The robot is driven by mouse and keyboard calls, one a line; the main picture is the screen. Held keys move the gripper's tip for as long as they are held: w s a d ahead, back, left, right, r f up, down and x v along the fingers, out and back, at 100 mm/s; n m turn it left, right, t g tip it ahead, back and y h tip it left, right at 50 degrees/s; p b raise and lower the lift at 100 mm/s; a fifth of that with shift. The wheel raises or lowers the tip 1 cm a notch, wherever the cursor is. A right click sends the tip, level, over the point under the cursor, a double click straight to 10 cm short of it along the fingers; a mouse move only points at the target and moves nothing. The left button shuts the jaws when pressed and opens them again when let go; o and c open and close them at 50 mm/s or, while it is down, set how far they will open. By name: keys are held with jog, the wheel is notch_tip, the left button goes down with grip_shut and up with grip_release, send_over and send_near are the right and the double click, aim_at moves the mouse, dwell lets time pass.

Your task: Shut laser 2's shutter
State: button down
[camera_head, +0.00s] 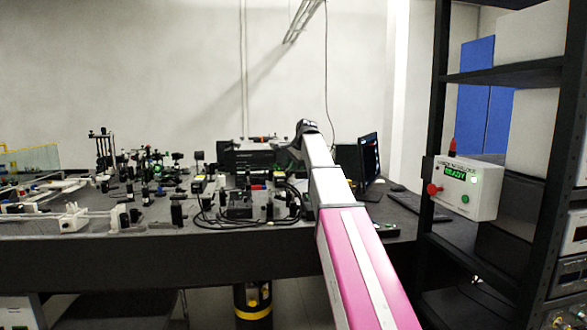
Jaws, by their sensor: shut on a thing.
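My arm reaches from the lower right over the optical table (200,249), and its far end stands in front of a long black housing (250,155) at the back. The housing may be a laser, but I cannot read a label that marks laser 2. No shutter can be made out on it at this size. My gripper's jaws do not show. They seem to be hidden at the far end of my arm, among dark parts.
Several small optical mounts (150,165) crowd the table's left and middle. Black cables loop around a black box (239,205). A monitor (370,157) and keyboard (412,203) stand to the right. A control box (465,187) reading READY hangs on the dark rack (437,110).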

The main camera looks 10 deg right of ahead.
jog(key=a+h, duration=0.1)
jog(key=a+r+h, duration=0.1)
jog(key=h, duration=0.1)
jog(key=shift+s+n, duration=0.1)
jog(key=shift+n, duration=0.3)
jog(key=shift+a+n+h, duration=0.25)
jog(key=shift+a+h, duration=0.3)
jog(key=shift+h, duration=0.6)
jog(key=shift+a+n+h, duration=0.25)
jog(key=shift+a+h, duration=0.3)
jog(key=shift+h, duration=0.6)
jog(key=c, duration=1.1)
grip_release()
jog(key=shift+a+r, duration=0.1)
